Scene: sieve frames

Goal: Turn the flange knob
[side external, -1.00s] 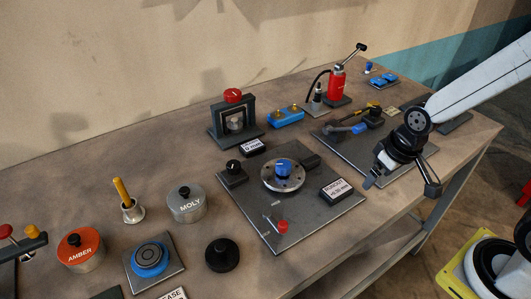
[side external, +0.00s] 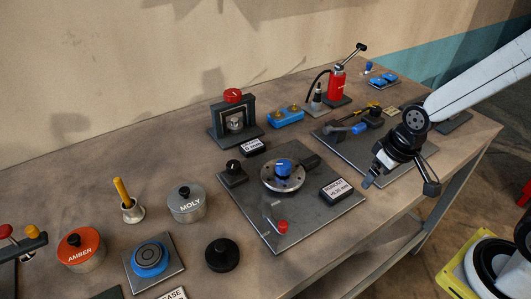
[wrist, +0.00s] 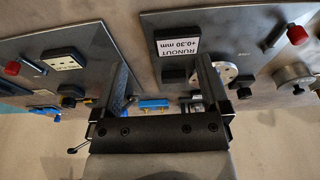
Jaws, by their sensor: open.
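The flange knob (side external: 284,168) is blue and sits on a round silver flange (side external: 270,182) with holes, on a dark square plate (side external: 258,222) in the middle of the bench. My gripper (side external: 399,179) is open and empty, above the bench to the right of that plate and apart from the knob. In the wrist view my gripper (wrist: 162,75) shows its two fingers spread wide. There the right finger partly covers the flange (wrist: 229,73), and I cannot make out the knob clearly.
A runout label block (side external: 337,190) and a black knob (side external: 233,167) stand on the same plate, with a red-tipped lever (side external: 282,227) in front. A second plate (side external: 408,172) with tools lies under my gripper. A red bottle jack (side external: 338,85) stands behind.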

